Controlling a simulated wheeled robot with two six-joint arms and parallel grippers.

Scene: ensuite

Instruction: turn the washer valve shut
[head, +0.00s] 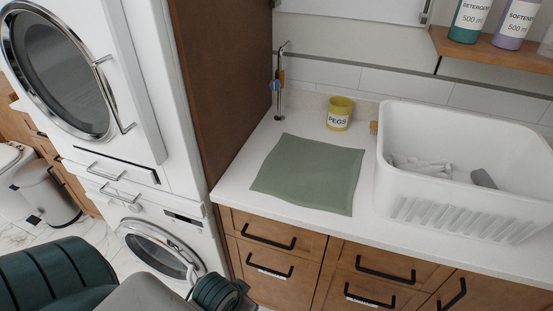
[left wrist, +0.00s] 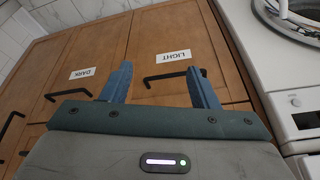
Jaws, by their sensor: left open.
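The washer valve (head: 275,85) has a small blue handle on a thin upright metal pipe. It is at the back left of the counter, beside the tall brown panel; its exact handle angle is too small to tell. The washer (head: 160,248) is the lower white machine on the left, and its edge shows in the left wrist view (left wrist: 295,100). My left gripper (left wrist: 160,84) is open and empty, its two blue fingers apart in front of wooden cabinet doors. In the head view my left arm is low at the bottom left, well away from the valve. My right gripper is not in view.
A green cloth (head: 308,173) lies flat on the counter (head: 238,190). A yellow PEGS pot (head: 339,113) stands behind it, right of the pipe. A white basket (head: 455,205) holding cloths fills the right side. The tall panel (head: 220,80) bounds the valve's left side.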

